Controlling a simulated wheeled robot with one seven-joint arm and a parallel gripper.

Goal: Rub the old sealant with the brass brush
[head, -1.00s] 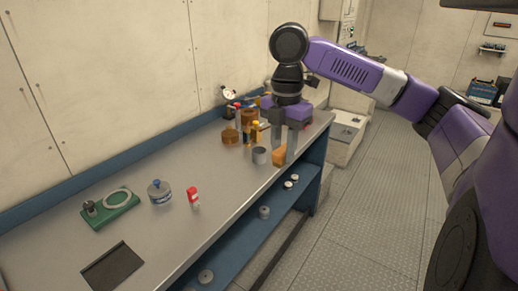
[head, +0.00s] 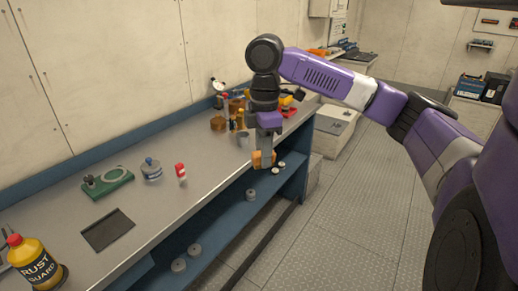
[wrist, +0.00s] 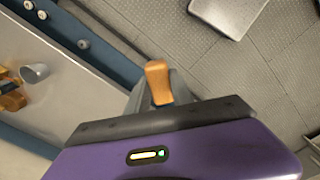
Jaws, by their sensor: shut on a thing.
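My gripper (head: 264,148) is shut on a brush with an orange-brown wooden handle (head: 262,160), above the bench's front edge. The handle also shows between the fingers in the wrist view (wrist: 158,80); its bristles cannot be made out. A green fixture (head: 118,186) with a pale ring (head: 113,174) sits on the bench at the left, well apart from my gripper. No old sealant can be made out at this size.
On the bench (head: 150,215) are a blue-topped jar (head: 151,171), a red-capped container (head: 181,174), a dark rectangle (head: 107,230) and a yellow Rust Guard bottle (head: 36,263). A grey cup (head: 243,139) and several small items stand near my gripper. A blue shelf (head: 225,222) holds several small round pieces.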

